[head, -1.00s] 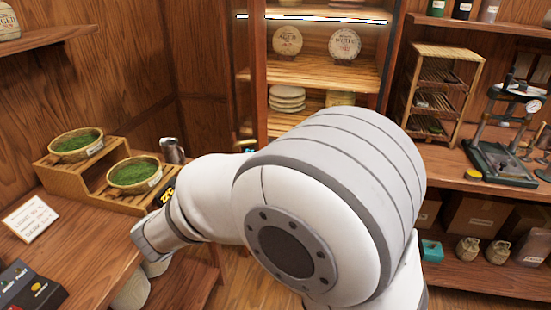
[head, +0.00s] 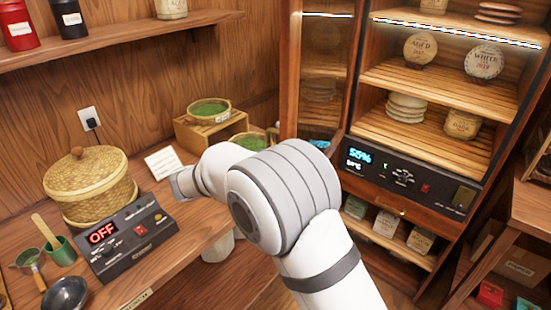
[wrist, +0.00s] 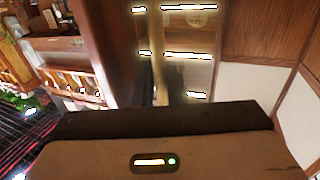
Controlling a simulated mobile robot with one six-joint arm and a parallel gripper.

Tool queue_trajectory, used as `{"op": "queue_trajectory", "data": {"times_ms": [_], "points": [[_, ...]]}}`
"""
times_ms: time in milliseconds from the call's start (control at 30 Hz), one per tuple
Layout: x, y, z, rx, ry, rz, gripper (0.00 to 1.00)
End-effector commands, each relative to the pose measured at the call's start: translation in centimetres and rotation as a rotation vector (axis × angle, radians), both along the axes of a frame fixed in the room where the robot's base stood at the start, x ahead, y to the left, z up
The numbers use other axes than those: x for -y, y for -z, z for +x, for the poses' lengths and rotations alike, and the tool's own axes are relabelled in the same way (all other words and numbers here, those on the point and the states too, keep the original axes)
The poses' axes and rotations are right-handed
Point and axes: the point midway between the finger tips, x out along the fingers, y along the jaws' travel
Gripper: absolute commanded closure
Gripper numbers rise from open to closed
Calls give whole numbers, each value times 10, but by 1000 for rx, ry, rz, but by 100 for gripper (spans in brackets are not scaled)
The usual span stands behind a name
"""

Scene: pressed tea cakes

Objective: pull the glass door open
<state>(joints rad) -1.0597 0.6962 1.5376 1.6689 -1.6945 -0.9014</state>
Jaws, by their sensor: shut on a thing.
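The glass door (head: 324,75) has a wooden frame and stands at the left side of the lit tea cabinet (head: 440,80). It is open at an angle, and the shelves to its right show unobstructed. In the wrist view, my gripper (wrist: 160,82) has its dark fingers on both sides of a pale vertical handle (wrist: 158,35) and is shut on it. Door glass (wrist: 195,65) with bright light-strip reflections shows behind the handle. In the head view my white arm hides the gripper and the door's lower part.
A counter on the left holds a woven basket (head: 90,185), a control box reading OFF (head: 125,235) and a wooden riser (head: 210,132) with green tea bowls. A wooden shelf unit (head: 525,215) stands at the right.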

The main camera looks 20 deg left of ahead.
Motion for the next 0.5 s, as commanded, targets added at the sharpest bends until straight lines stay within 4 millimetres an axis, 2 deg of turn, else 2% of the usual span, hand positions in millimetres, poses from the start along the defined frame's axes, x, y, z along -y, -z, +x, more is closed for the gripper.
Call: {"op": "queue_trajectory", "data": {"times_ms": [267, 300, 500], "points": [[2, -2, 2, 3, 4, 0, 100], [2, -2, 2, 3, 4, 0, 86], [3, -1, 2, 3, 4, 0, 71]]}}
